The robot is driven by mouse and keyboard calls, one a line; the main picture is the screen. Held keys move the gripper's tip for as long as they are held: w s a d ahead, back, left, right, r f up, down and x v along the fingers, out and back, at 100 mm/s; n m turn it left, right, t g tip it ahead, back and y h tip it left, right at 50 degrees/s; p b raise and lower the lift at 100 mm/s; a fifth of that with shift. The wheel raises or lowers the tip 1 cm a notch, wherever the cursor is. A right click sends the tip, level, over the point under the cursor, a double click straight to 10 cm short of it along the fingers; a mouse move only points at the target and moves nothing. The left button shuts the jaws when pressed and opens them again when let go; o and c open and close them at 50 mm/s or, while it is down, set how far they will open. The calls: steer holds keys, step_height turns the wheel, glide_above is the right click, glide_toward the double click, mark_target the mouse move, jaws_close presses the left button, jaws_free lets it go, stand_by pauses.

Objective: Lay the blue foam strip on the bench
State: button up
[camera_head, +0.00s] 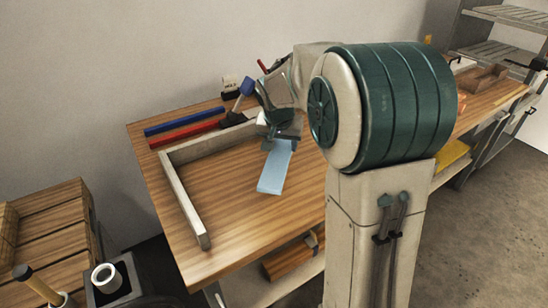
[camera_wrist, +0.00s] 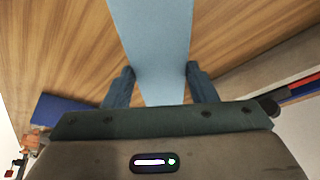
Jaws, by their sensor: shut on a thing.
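A light blue foam strip (camera_head: 273,171) hangs from my gripper (camera_head: 280,132) over the wooden bench (camera_head: 230,225) in the head view. In the wrist view the strip (camera_wrist: 155,45) runs between the two fingers of my gripper (camera_wrist: 158,86), which are shut on it, and reaches past the top edge. The bench top (camera_wrist: 235,35) shows on both sides of the strip. I cannot tell whether the strip's lower end touches the bench. My arm hides part of the bench to the right.
A grey L-shaped frame (camera_head: 184,200) lies on the bench's left part. A blue bar (camera_head: 184,122) and a red bar (camera_head: 187,133) lie behind it. Several tools stand near the back edge. The bench top in front of the strip is clear. A slatted crate (camera_head: 55,220) stands left.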

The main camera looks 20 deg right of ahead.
steer(key=shift+w+a+f, duration=0.5)
steer(key=shift+a+f, duration=0.1)
steer(key=shift+a, duration=0.2)
steer(key=shift+f, duration=0.15)
steer(key=shift+f+b, duration=0.35)
steer(key=shift+f, duration=1.5)
steer(key=shift+f, duration=0.1)
steer(key=shift+f, duration=0.15)
steer(key=o, duration=1)
steer(key=shift+r, duration=0.2)
